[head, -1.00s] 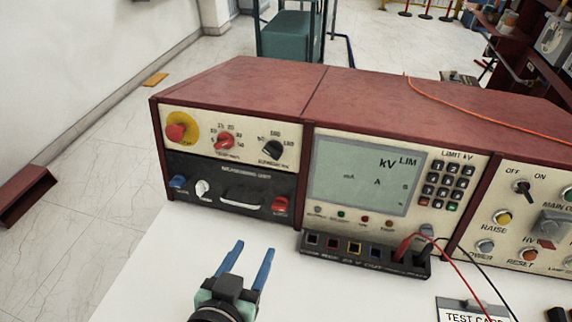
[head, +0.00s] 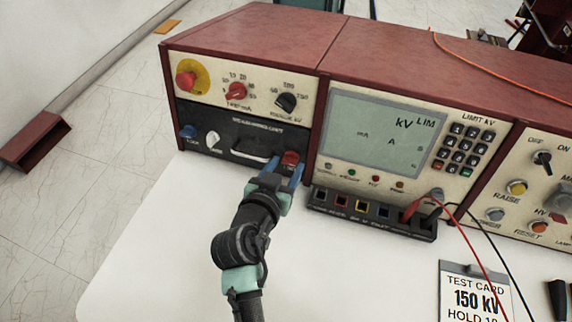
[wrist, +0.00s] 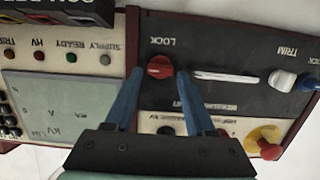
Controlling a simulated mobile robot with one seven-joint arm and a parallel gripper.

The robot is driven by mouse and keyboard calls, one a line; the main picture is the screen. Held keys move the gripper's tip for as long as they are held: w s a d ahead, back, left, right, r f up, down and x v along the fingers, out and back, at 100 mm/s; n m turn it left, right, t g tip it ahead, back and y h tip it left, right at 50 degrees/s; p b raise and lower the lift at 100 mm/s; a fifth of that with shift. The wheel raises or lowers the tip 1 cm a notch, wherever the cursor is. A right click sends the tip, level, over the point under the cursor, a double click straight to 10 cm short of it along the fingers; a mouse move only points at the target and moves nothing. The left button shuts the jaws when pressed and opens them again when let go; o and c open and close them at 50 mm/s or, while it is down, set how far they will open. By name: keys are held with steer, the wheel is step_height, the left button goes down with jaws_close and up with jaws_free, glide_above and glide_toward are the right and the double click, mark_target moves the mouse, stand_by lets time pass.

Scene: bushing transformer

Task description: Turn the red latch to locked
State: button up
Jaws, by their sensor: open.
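The red latch (head: 290,158) is a small red knob at the right end of the black measuring unit panel (head: 228,137). The wrist view shows the panel upside down, with the red latch (wrist: 160,66) beside the word LOCK. My gripper (head: 281,170) is open, its blue fingers pointing at the latch from the front. In the wrist view the fingertips of my gripper (wrist: 159,73) lie on either side of the latch, with gaps to both. I cannot tell how far they reach around it. The fingers partly hide the latch in the head view.
A white handle (head: 250,149) sits beside the latch on the panel. A terminal strip (head: 372,214) with plugged leads juts out to the right of my gripper. A red emergency button (head: 186,80) is above left. The white tabletop in front is mostly clear.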

steer(key=shift+w+d+f, duration=0.1)
steer(key=shift+w+f, duration=0.05)
steer(key=shift+w, duration=0.2)
steer(key=shift+c, duration=0.3)
jaws_close()
